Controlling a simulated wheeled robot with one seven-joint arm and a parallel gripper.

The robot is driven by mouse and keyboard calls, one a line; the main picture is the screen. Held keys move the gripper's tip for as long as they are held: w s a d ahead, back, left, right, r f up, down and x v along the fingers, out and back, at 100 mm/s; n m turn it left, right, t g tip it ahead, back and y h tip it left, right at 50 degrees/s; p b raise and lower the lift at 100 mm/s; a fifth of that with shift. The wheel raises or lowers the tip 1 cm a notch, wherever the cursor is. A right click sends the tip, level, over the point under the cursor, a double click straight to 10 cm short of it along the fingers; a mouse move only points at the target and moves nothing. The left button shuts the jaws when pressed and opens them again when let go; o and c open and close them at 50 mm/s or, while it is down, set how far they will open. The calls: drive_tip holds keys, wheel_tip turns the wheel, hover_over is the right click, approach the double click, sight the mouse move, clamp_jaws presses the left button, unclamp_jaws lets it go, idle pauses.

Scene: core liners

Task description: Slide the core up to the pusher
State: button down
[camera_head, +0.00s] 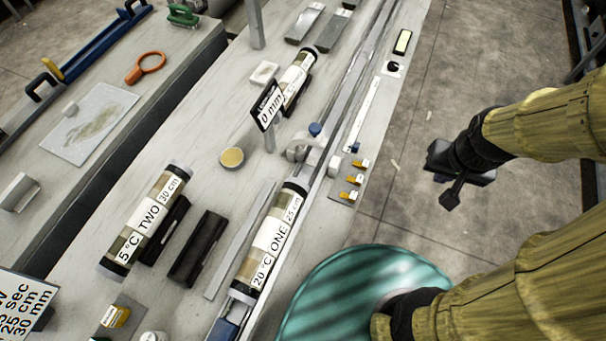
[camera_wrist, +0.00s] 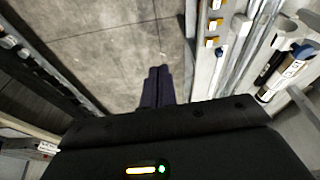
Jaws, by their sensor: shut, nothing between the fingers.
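The core labelled ONE, 20 °C, 25 cm (camera_head: 270,238), is a dark-ended cylinder with a pale label. It lies lengthwise along the rail at the bench's right side. A blue block (camera_head: 224,328) sits at its near end. A grey metal fitting with a rounded end (camera_head: 299,152) stands beyond its far end, with a gap between, beside a blue knob (camera_head: 315,129). I cannot tell which part is the pusher. My gripper (camera_head: 449,197) is shut and empty, over the floor right of the bench. Its closed fingers (camera_wrist: 156,86) show in the wrist view.
Core TWO (camera_head: 146,222) lies left, beside black cradles (camera_head: 198,248). Another core (camera_head: 298,75) lies farther back behind a "0 mm" sign (camera_head: 267,105). Several orange-tipped switches (camera_head: 354,180) line the bench's right edge. A teal round surface (camera_head: 362,295) is at the lower right.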

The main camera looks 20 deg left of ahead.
drive_tip(key=w+a+f+g, duration=0.1)
drive_tip(key=w+a+f, duration=0.1)
drive_tip(key=a, duration=0.5)
drive_tip(key=w+a+f+g, duration=0.1)
drive_tip(key=w+a+f, duration=0.1)
drive_tip(key=a, duration=0.6)
drive_tip(key=s+a+f, duration=0.2)
drive_tip(key=a+f, duration=0.1)
drive_tip(key=a, duration=0.4)
drive_tip(key=s+a+f+m, duration=0.1)
drive_tip(key=a+f, duration=0.2)
drive_tip(key=a, duration=0.5)
drive_tip(key=shift+s+a+g, duration=0.25)
drive_tip(key=shift+s+g, duration=0.05)
drive_tip(key=shift+s, duration=0.05)
drive_tip(key=shift+f, duration=0.15)
wheel_tip(320, 180, down, 10)
drive_tip(key=shift+r+p, duration=0.1)
drive_tip(key=shift+p, duration=0.65)
